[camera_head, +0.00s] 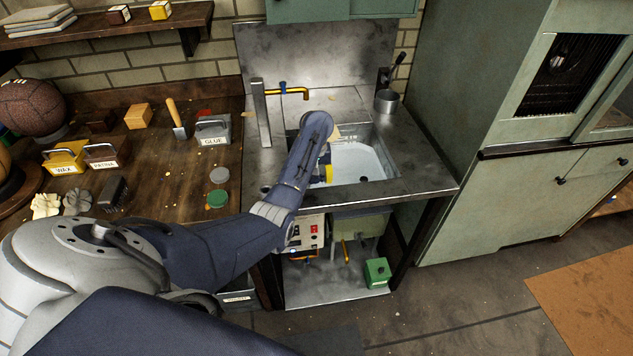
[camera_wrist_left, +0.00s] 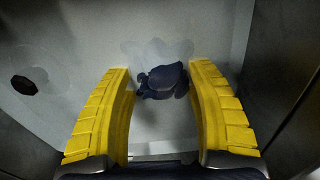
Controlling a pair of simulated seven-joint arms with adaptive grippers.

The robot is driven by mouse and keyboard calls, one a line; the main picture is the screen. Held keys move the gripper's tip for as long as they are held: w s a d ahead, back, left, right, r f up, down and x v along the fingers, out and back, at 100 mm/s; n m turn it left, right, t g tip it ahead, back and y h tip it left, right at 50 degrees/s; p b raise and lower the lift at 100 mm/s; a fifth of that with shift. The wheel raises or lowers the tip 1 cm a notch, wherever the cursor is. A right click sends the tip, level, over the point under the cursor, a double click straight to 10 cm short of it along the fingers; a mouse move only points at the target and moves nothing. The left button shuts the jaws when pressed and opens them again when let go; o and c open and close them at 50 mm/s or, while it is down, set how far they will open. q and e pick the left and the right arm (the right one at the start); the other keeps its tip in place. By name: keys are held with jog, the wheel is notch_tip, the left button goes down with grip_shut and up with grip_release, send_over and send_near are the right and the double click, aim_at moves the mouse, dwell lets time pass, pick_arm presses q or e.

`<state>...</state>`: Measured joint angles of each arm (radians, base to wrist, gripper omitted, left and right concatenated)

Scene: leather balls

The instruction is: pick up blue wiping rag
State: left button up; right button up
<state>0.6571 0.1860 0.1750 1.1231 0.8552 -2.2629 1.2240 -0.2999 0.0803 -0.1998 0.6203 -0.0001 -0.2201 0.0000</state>
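The blue wiping rag (camera_wrist_left: 163,82) is a small, dark blue crumpled bundle on the pale floor of the sink basin (camera_head: 362,162). In the left wrist view it lies between the tips of my left gripper's (camera_wrist_left: 160,68) two yellow fingers. My right gripper is not in view.
The drain hole (camera_wrist_left: 24,85) is left of the rag in the wrist view. The basin walls stand close around the gripper. The wooden bench (camera_head: 150,175) on the left holds several tools and boxes.

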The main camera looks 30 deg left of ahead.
pick_arm(q)
jog(key=c, duration=0.7)
jog(key=shift+r, duration=0.1)
notch_tip(320, 180, up, 9)
jog(key=shift+w+f, duration=0.1)
jog(key=shift+r, duration=0.5)
jog(key=shift+r, duration=2)
jog(key=shift+r, duration=1.7)
